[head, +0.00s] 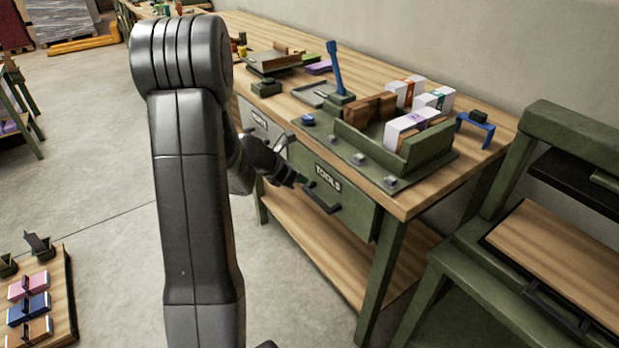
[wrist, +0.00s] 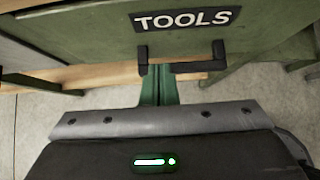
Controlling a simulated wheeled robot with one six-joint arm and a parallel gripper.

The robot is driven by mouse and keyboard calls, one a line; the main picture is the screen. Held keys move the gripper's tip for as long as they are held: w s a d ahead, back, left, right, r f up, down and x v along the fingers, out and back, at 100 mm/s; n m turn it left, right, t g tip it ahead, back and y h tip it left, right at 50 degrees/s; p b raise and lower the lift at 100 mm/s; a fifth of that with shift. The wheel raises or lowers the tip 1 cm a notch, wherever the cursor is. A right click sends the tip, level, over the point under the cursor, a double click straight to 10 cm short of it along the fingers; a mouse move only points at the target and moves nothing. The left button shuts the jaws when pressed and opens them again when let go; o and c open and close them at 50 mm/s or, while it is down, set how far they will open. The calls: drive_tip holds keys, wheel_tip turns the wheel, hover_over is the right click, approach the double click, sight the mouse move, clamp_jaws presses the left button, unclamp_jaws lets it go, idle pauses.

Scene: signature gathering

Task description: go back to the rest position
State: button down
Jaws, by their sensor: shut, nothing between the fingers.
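My gripper (head: 298,181) is at the end of my dark arm, low in front of the bench, close to the black handle (head: 322,198) of the green drawer marked TOOLS (head: 345,205). In the wrist view, the green fingers (wrist: 158,84) are together with nothing between them. They cover part of the drawer handle (wrist: 200,67), below the TOOLS label (wrist: 188,19). I cannot tell whether they touch the handle. The drawer front looks about flush with the bench.
The wooden workbench (head: 270,103) holds a green fixture (head: 425,148) with white boxes, a blue lever (head: 334,66) and trays. A lower shelf (head: 310,235) lies under the drawers. A green stand (head: 480,290) is close on the right. The floor (head: 90,180) at left is mostly clear.

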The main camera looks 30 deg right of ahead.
drive_tip(key=v, duration=0.2)
drive_tip(key=shift+a+r+p, duration=0.1)
drive_tip(key=shift+a+p, duration=0.25)
drive_tip(key=b, duration=0.5)
approach(321, 188)
drive_tip(key=x, duration=0.4)
drive_tip(key=shift+d+f, duration=0.15)
drive_tip(key=shift+f, duration=0.15)
drive_tip(key=shift+d+f, duration=0.35)
drive_tip(key=shift+d, duration=0.2)
